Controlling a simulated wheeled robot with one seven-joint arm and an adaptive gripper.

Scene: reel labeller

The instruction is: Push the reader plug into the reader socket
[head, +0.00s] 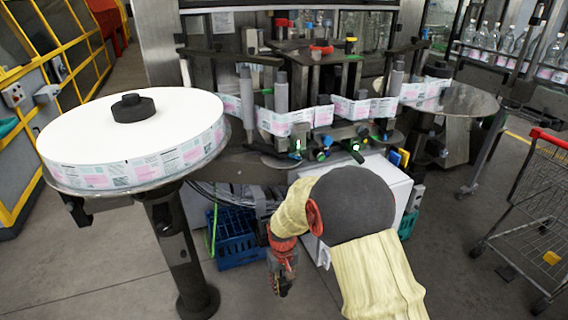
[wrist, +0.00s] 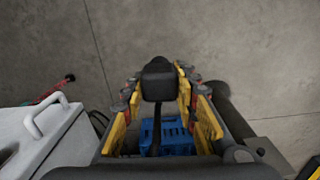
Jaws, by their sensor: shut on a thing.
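My gripper (head: 281,280) hangs low in front of the labeller in the head view, pointing down. In the wrist view its yellow-padded fingers (wrist: 159,92) are shut on a black block with a dark cable or stem below it, which I take as the reader plug (wrist: 158,78). The plug is in the air, apart from any socket. In the head view the plug cannot be told from the dark gripper. I cannot pick out the reader socket in either view. Small green and blue fittings (head: 322,154) show under the labeller's front edge.
A blue crate (head: 236,250) stands on the floor beneath the labeller; it also shows below the gripper in the wrist view (wrist: 178,140). A white cabinet (wrist: 45,135) with a handle is close at left there. The label reel (head: 80,135) stands left, a cart (head: 535,210) right.

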